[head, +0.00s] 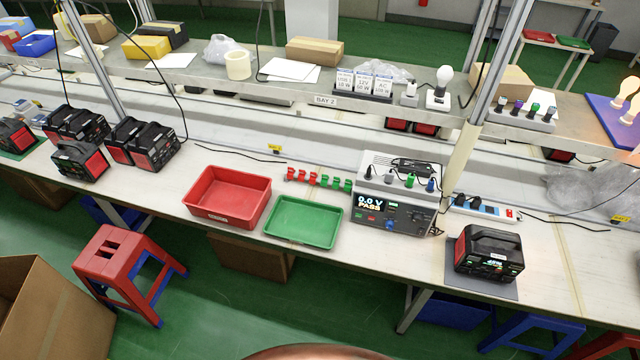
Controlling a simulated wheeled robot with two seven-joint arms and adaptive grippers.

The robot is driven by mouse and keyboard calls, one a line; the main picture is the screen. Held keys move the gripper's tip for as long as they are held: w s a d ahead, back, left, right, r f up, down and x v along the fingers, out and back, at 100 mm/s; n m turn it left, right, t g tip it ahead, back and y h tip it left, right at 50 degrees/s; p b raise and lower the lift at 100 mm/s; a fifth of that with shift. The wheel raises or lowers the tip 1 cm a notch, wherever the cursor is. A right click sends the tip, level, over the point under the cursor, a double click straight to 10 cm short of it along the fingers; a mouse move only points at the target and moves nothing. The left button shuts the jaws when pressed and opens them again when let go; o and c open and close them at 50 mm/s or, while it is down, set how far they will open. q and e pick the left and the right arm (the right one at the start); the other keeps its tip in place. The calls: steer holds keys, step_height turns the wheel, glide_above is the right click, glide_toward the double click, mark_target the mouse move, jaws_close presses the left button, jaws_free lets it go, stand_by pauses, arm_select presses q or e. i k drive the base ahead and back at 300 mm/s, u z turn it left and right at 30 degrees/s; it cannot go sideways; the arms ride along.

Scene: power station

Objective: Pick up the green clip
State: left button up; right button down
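A row of small clips lies on the workbench behind the green tray. The red clips (301,176) are at the left of the row. The green clips (336,183) are at the right of the row, just left of the tester box (395,208). They are small, and I cannot tell their exact shape. Neither of my grippers shows in the head view.
A red tray (228,169) and a green tray (304,243) stand in front of the clips; both look empty. A black power unit (487,252) sits at the right on a grey mat. A shelf (290,95) runs behind. Bare bench lies left of the red tray.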

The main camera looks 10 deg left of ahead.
mark_target(348, 183)
steer(key=u, duration=1.75)
steer(key=i, duration=2.35)
steer(key=z, duration=4)
steer(key=i, duration=0.2)
steer(key=z, duration=0.2)
